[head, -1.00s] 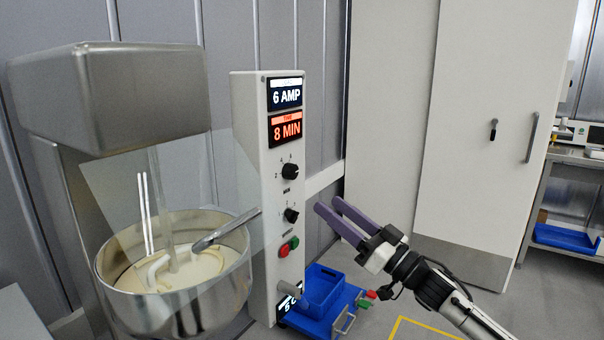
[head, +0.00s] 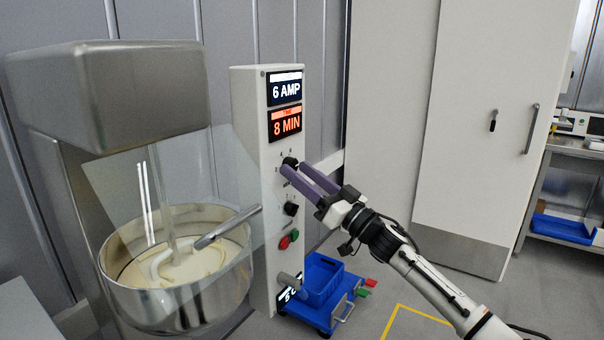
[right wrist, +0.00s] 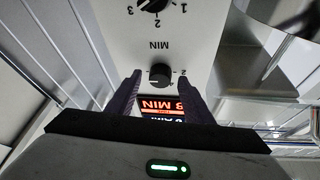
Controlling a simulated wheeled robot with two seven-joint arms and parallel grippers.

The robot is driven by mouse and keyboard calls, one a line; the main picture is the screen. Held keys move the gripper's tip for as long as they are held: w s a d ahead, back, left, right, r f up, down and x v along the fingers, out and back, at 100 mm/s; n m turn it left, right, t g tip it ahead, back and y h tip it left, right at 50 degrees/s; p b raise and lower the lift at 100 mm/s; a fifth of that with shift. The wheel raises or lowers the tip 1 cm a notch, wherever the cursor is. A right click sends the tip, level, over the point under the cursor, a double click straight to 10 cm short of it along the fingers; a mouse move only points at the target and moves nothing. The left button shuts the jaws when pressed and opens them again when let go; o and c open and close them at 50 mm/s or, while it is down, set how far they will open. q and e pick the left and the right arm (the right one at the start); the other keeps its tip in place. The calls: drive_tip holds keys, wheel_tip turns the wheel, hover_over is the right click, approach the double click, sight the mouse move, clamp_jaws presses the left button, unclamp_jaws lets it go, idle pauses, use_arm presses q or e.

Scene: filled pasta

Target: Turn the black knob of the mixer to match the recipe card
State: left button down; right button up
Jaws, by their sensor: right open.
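The mixer (head: 112,98) has a white control panel (head: 257,190) with two black knobs. The upper black knob (head: 289,162) is partly hidden by my right gripper (head: 283,166) in the head view. In the right wrist view, the upside-down panel shows this knob (right wrist: 160,74) between the open fingers, with a gap on each side; contact cannot be told. The lower black knob (head: 291,209) is uncovered and also shows at the top of the right wrist view (right wrist: 152,5). The displays (head: 285,105) read 6 AMP and 8 MIN. No recipe card is recognisable. My left gripper is not in view.
Green and red buttons (head: 289,239) sit below the knobs. A steel bowl (head: 180,295) with pale dough and a clear guard stands left of the panel. A blue crate (head: 322,283) on a cart stands low beside the panel. A white cabinet (head: 470,120) stands behind on the right.

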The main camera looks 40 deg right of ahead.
drive_tip(key=c, duration=1)
drive_tip(key=shift+c, duration=0.2)
drive_tip(key=shift+f, duration=0.1)
